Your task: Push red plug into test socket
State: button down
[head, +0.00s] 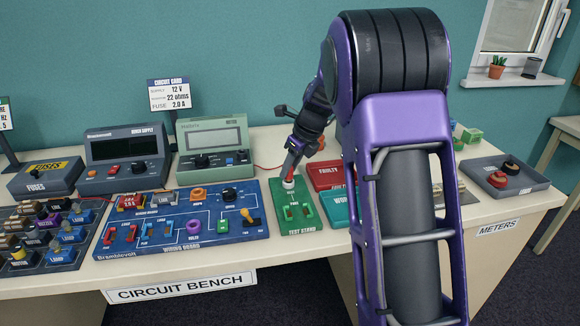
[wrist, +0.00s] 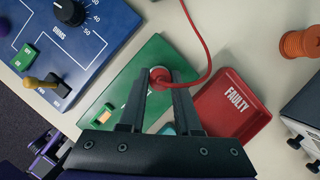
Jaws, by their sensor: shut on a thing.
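The green test stand (head: 305,215) lies on the bench, to the right of the blue wiring board. My gripper (head: 289,178) is over the far part of the stand, its fingers pointing down. In the wrist view my gripper (wrist: 160,90) is shut on the red plug (wrist: 160,75), which has a red lead running up and away. A pale ring shows around the plug at the stand's far end. The socket itself is hidden by the plug and fingers, and I cannot tell how deep the plug sits.
The blue wiring board (head: 180,246) is close on the left, with a yellow lever (wrist: 42,82) near the stand. The red FAULTY tray (wrist: 233,112) is close on the right. Meters (head: 215,136) stand behind.

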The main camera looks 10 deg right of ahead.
jog(key=shift+f, duration=0.5)
dwell(0.3)
jog(key=shift+c, duration=0.2)
grip_release()
dwell(0.4)
jog(key=shift+r+p, duration=3.9)
jog(key=shift+r, duration=0.15)
